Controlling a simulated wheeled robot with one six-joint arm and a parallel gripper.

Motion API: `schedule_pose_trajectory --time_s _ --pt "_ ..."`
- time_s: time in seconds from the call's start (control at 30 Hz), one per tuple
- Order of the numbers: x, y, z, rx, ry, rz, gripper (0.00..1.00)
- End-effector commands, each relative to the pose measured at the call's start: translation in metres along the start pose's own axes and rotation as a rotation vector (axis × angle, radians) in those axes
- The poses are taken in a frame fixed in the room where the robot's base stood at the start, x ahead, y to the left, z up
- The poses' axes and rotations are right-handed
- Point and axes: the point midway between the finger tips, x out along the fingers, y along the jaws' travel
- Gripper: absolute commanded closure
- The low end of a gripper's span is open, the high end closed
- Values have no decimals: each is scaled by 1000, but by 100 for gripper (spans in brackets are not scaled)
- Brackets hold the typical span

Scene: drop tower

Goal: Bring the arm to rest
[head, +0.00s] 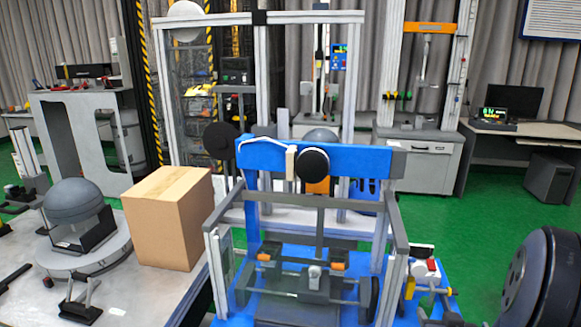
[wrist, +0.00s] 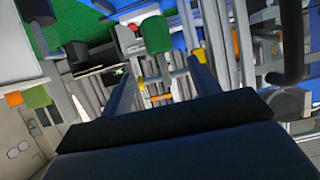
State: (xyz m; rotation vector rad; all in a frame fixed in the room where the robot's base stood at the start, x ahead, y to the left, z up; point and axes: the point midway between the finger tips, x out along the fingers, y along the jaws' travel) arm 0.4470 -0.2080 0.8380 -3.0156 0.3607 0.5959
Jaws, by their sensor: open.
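My gripper (wrist: 163,68) shows in the wrist view with its two dark fingers spread apart. Nothing is held between them. Beyond the fingers the wrist view is tilted and shows grey frame bars, blue panels and green floor. A dark rounded part of my arm (head: 545,280) shows at the right edge of the head view. My gripper cannot be made out in the head view.
The drop tower (head: 318,162) with its blue crossbeam stands in the middle. A cardboard box (head: 165,225) and a grey dome in a holder (head: 74,208) sit on the left table. Green floor (head: 480,215) is open to the right.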

Motion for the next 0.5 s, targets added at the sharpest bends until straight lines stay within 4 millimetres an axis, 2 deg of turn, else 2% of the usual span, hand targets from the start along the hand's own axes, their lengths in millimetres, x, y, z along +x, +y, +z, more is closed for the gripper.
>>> schedule_pose_trajectory --time_s 0.17,0.5 --pt "21 -1 2 -1 -2 -3 42" --pt "78 -2 2 -1 -2 -3 42"
